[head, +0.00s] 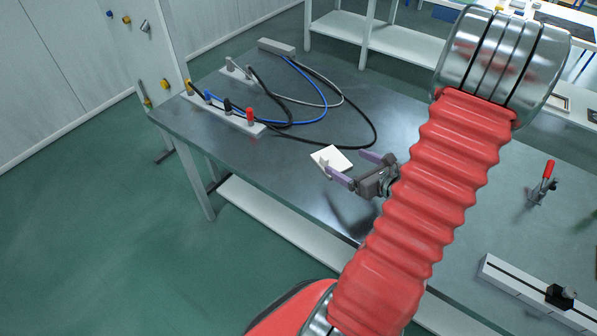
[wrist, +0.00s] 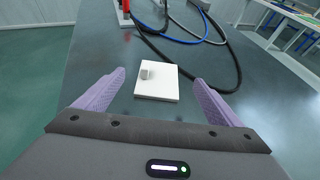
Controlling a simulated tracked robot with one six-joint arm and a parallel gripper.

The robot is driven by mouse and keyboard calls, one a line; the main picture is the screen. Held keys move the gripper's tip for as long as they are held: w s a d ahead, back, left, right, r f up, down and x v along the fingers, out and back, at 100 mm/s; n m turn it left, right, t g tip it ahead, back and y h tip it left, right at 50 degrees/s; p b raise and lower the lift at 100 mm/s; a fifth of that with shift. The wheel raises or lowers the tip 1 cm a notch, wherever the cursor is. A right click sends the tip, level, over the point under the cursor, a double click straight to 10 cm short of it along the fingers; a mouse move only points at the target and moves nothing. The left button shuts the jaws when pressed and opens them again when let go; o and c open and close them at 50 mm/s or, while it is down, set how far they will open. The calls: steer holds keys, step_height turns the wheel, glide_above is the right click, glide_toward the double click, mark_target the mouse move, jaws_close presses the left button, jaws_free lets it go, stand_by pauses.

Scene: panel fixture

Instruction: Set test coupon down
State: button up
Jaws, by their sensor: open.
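The test coupon appears to be a white square plate (head: 331,157) with a small raised block on it. It lies on the grey metal table (head: 300,88). In the wrist view the plate (wrist: 158,86) sits between and a little beyond the purple fingers, with bare table showing on both sides of it. My gripper (head: 352,165) is open, its two purple fingers apart from the plate. In the wrist view my gripper (wrist: 160,88) holds nothing.
A connector strip (head: 228,110) with coloured plugs and looping black and blue cables (head: 322,115) lies behind the plate. A red-handled clamp (head: 545,180) and a slotted rail (head: 530,290) are at the right. The table around the plate is mostly clear.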

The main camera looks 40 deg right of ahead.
steer(key=w+a+r+n+g+y, duration=0.1)
steer(key=a+r+n+g+y, duration=0.15)
steer(key=a+n, duration=0.5)
steer(key=w+a+r+n+g+y, duration=0.25)
steer(key=a+r+n, duration=0.2)
steer(key=a, duration=0.65)
steer(key=w+a+r+n+g+y, duration=0.1)
steer(key=a+r+n+y, duration=0.2)
steer(key=a+n, duration=0.5)
steer(key=s+a+r+n+g+h, duration=0.1)
steer(key=s+a+r+n+h, duration=0.5)
steer(key=r+n, duration=0.5)
steer(key=s+a+n, duration=0.2)
steer(key=s+n, duration=0.1)
steer(key=n, duration=0.3)
steer(key=shift+s+a+g+h, duration=0.15)
steer(key=shift+a+g+h, duration=0.15)
steer(key=shift+a+g, duration=0.1)
steer(key=shift+o, duration=0.4)
